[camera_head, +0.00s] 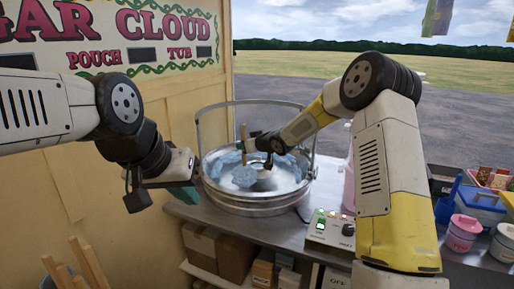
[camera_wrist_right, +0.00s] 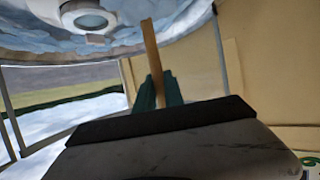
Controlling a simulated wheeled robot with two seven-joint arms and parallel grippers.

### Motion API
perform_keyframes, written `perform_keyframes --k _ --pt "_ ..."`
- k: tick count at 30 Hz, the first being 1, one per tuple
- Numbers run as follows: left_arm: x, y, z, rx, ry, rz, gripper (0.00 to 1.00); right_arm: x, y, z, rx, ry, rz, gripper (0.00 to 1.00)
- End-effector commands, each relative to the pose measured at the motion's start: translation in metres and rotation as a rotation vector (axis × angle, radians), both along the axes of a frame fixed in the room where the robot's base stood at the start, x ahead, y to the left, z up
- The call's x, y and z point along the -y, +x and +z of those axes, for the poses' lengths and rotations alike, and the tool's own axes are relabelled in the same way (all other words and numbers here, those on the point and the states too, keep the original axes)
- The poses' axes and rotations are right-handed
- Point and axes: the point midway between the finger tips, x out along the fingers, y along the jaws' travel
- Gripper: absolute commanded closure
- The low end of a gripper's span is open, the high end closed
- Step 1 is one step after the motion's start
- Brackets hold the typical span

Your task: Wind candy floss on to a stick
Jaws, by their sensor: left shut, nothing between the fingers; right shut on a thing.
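The candy-floss machine's round metal bowl (camera_head: 250,207) stands on the counter, with pale blue floss inside. In the right wrist view the stick (camera_wrist_right: 151,48) rises from between the teal fingers (camera_wrist_right: 158,92), with the bowl's spinner head (camera_wrist_right: 88,18) beyond. My left gripper (camera_head: 184,195) is shut and empty, left of the bowl.
A control box (camera_head: 329,229) with a lit green switch sits on the counter right of the bowl. A pink bottle (camera_head: 348,185) is partly hidden behind my right arm. Tubs (camera_head: 462,232) stand at the far right. Several wooden sticks (camera_head: 88,265) stand at lower left. A hoop guard (camera_head: 200,125) rises around the bowl.

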Motion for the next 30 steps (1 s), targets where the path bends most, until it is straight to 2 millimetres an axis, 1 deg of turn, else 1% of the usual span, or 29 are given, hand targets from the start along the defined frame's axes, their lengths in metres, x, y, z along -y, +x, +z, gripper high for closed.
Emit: perform_keyframes --k 1,4,9,12,18,23,30 --pt "0.0 0.0 0.0 0.0 0.0 0.0 1.0 -0.009 0.004 0.0 0.001 0.002 0.002 1.0" --pt "0.0 0.0 0.0 0.0 0.0 0.0 1.0 -0.025 0.011 0.0 0.0 0.002 0.001 1.0" --pt "0.0 0.0 0.0 0.0 0.0 0.0 1.0 -0.04 0.03 0.0 0.0 0.003 -0.001 1.0" --pt "0.0 0.0 0.0 0.0 0.0 0.0 1.0 -0.048 0.039 -0.001 0.0 0.002 0.001 1.0" --pt "0.0 0.0 0.0 0.0 0.0 0.0 1.0 -0.055 0.047 0.0 0.001 0.001 0.0 1.0" --pt "0.0 0.0 0.0 0.0 0.0 0.0 1.0 -0.054 0.047 0.003 0.001 0.001 0.0 1.0" --pt "0.0 0.0 0.0 0.0 0.0 0.0 1.0 -0.054 0.047 0.031 0.002 0.002 -0.001 1.0"
